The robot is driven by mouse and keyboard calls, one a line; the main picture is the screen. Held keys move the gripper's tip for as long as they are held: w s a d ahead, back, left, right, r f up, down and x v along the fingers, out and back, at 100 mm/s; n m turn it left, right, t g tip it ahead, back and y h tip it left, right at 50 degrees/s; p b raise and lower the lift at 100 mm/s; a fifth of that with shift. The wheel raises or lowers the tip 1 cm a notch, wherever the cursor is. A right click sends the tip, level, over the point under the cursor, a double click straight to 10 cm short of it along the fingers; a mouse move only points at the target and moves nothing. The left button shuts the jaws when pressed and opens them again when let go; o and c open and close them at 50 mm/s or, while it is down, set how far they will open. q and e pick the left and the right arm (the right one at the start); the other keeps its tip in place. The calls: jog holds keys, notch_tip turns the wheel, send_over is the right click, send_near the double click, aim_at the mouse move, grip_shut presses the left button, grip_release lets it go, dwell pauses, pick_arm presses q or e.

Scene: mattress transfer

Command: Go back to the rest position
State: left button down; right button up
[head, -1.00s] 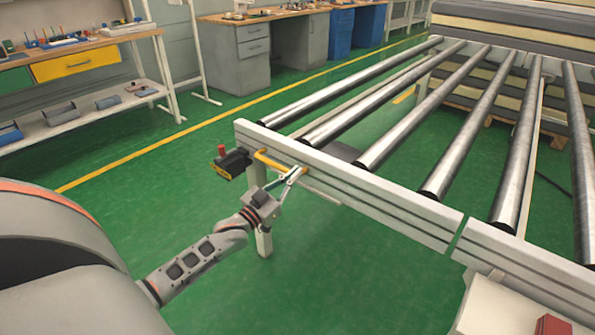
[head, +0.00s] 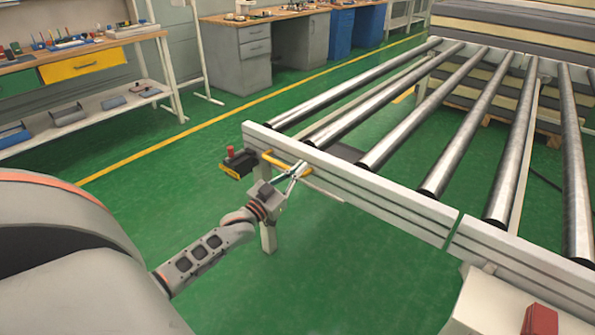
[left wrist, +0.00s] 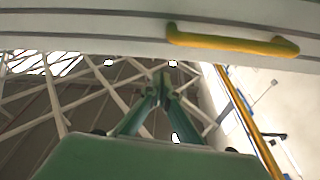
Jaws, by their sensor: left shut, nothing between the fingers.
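My left gripper (head: 299,168) is at the near side of the roller conveyor's end rail, close to the yellow handle (head: 322,187). Its fingers are shut with nothing between them. In the left wrist view the fingertips (left wrist: 163,82) meet below the white rail (left wrist: 90,28), and the yellow handle (left wrist: 232,43) shows above and to the right of them. Whether the fingers touch the handle, I cannot tell. My right gripper is not in view.
The roller conveyor (head: 350,176) fills the right side. A black and yellow control box (head: 238,163) with a red button hangs at its left corner. Workbenches (head: 90,50) stand at the back left. Stacked mattresses (head: 500,30) lie at the back right. Green floor beside my left arm is clear.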

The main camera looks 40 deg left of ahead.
pick_arm(q)
jog(key=v, duration=0.7)
jog(key=shift+s+a+f+p, duration=0.15)
jog(key=shift+s+f+p, duration=0.05)
jog(key=shift+s+p, duration=0.15)
